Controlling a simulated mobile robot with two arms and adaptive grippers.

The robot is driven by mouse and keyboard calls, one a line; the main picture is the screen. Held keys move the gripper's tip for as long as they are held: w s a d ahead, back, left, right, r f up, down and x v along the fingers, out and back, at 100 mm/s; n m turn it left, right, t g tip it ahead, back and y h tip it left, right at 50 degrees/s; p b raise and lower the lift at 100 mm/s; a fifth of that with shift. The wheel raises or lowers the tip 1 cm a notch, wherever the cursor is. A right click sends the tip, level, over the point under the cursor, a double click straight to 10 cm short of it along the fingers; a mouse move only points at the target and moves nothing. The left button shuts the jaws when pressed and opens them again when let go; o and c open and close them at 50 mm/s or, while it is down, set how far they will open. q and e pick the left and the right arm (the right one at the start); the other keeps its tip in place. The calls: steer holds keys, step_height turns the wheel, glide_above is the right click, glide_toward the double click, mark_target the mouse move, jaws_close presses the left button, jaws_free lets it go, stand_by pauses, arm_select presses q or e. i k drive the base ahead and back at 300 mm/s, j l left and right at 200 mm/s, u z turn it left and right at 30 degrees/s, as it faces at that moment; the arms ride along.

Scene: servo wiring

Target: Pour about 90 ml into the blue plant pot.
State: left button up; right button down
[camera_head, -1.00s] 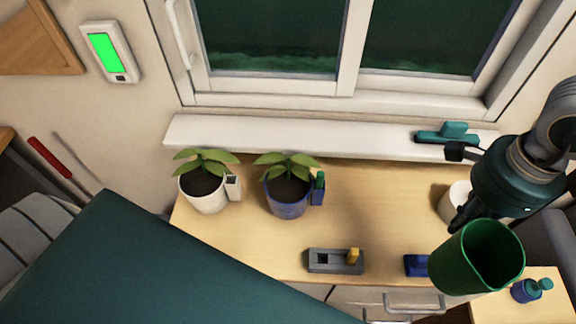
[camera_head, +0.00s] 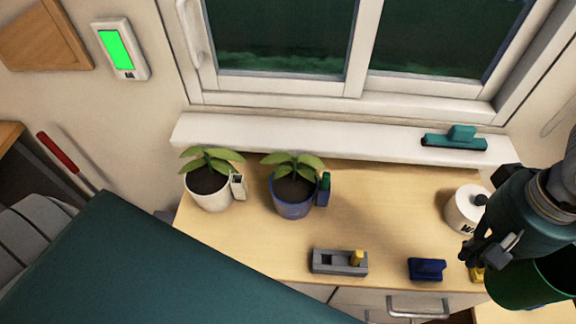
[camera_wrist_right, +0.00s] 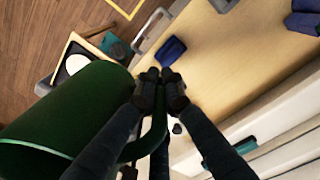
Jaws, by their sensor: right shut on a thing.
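The blue plant pot (camera_head: 292,205) stands upright on the wooden counter with a leafy plant and dark soil in it. A small blue-green item is clipped at its right side. A green jug (camera_head: 530,285) is at the lower right of the head view, partly cut off by the frame. My right gripper (camera_head: 482,250) is shut on the jug. In the right wrist view my right gripper (camera_wrist_right: 160,85) closes around the handle of the jug (camera_wrist_right: 75,115). The jug is well to the right of the blue pot. My left gripper is out of view.
A white pot (camera_head: 208,192) with a plant stands left of the blue pot. A grey block with a yellow part (camera_head: 340,262), a dark blue item (camera_head: 426,269) and a white canister (camera_head: 466,208) are on the counter (camera_head: 390,220). The window sill (camera_head: 330,148) runs behind.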

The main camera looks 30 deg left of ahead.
mark_target(293, 186)
steer(key=u, duration=1.2)
steer(key=k+l+u, duration=0.45)
steer(key=l+u, duration=0.15)
